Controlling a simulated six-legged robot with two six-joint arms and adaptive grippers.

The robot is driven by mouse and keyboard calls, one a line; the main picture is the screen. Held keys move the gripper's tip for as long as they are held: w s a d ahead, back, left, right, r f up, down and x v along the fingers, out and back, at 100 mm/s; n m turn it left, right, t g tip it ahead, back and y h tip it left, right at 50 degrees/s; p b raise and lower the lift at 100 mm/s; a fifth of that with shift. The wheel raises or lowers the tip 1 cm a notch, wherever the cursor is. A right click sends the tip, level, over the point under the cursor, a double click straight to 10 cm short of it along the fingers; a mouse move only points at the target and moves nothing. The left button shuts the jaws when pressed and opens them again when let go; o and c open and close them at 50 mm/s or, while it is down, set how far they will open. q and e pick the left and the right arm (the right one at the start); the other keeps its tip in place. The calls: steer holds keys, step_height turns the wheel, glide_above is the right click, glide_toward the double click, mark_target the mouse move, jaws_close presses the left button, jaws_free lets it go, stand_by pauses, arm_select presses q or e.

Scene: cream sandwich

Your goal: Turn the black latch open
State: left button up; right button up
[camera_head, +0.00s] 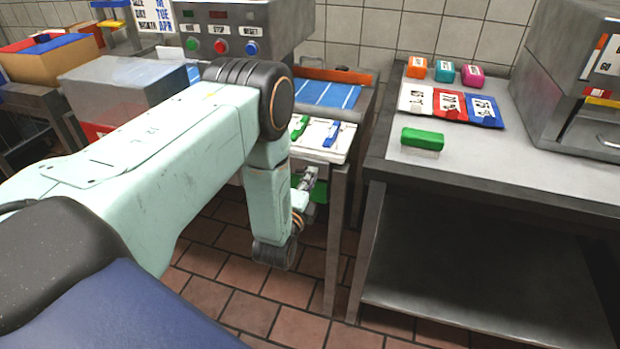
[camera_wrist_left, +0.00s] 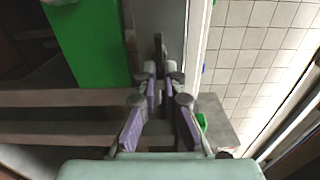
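My left gripper (camera_head: 304,186) is low at the front of the small table with the blue-topped station, below its white top. In the left wrist view, the left gripper's fingertips (camera_wrist_left: 161,70) are close together, with a narrow gap. A small dark upright piece (camera_wrist_left: 158,44), which looks like the black latch, stands at and just beyond the tips, in front of a grey panel. I cannot tell whether the fingers press on it. In the head view the latch is hidden by the arm and gripper. My right gripper is in neither view.
A large green box (camera_wrist_left: 85,40) is left of the fingers in the wrist view. Green and blue clips lie on the white tabletop (camera_head: 330,152). A steel table (camera_head: 480,165) with coloured blocks stands to the right. Tiled floor below is clear.

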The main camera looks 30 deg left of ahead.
arm_select(q)
steer(key=o, duration=0.4)
steer(key=v, duration=1.2)
steer(key=shift+f, duration=0.1)
